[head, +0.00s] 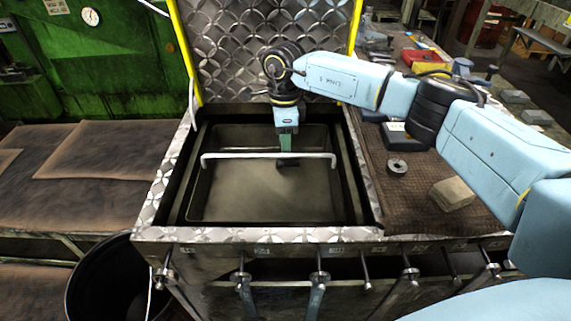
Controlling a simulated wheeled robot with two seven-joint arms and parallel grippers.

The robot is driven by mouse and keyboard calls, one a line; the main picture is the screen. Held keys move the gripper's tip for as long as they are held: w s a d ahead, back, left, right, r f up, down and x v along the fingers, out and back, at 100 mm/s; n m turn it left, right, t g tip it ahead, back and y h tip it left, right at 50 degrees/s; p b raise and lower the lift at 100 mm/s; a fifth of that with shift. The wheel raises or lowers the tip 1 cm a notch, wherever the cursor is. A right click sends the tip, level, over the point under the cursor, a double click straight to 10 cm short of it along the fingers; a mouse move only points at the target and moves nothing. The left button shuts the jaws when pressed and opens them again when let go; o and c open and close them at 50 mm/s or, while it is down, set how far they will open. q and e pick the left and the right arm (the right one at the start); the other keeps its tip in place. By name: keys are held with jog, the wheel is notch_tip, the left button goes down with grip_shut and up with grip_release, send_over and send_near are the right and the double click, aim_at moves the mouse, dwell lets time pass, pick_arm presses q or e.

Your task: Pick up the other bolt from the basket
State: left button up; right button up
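The basket (230,195) is a grey rectangular container sunk in the metal-framed bench, with a pale bar handle (225,156) across it. My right gripper (288,160) reaches down from above into the basket, behind the bar, right of its middle. Its fingertips are near the basket floor, with a dark patch below them. I cannot make out a bolt; the fingers may hide one. Whether the fingers are open or shut is too small to tell. My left gripper is not in view.
A diamond-plate lid (225,50) with yellow edges stands up behind the basket. On the right, a brown mat (415,205) holds a ring-shaped part (397,167) and a tan block (453,194). A black bin (105,285) stands at lower left. Tools hang along the front edge.

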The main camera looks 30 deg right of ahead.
aim_at(286, 161)
jog(key=shift+s+f+b, duration=0.15)
jog(key=shift+f+b, duration=0.15)
jog(key=shift+f, duration=2.35)
grip_shut()
